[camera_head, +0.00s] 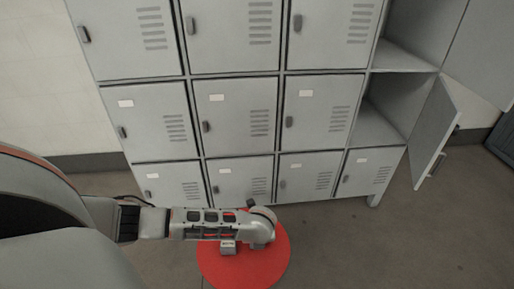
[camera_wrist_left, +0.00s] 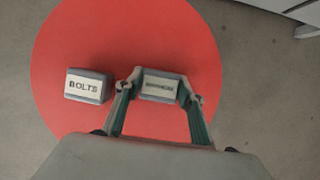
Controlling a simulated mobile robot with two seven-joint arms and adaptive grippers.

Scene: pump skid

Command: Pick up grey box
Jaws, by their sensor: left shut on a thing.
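My left gripper (camera_wrist_left: 158,92) is shut on a small grey box (camera_wrist_left: 160,84), one finger on each side of it. The box has a white label whose word is too blurred to read. A second grey box (camera_wrist_left: 84,86), labelled BOLTS, stands apart to the left on the round red surface (camera_wrist_left: 70,35). In the head view my left arm reaches in over the red surface (camera_head: 225,272), and a small grey box (camera_head: 228,247) shows just below the wrist. The fingers are hidden there. I cannot tell whether the held box touches the surface. My right gripper is out of view.
Grey lockers (camera_head: 235,100) stand behind the red surface. An open locker door (camera_head: 432,130) swings out at the right, with open compartments (camera_head: 375,125) beside it. The floor (camera_head: 400,240) to the right is clear.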

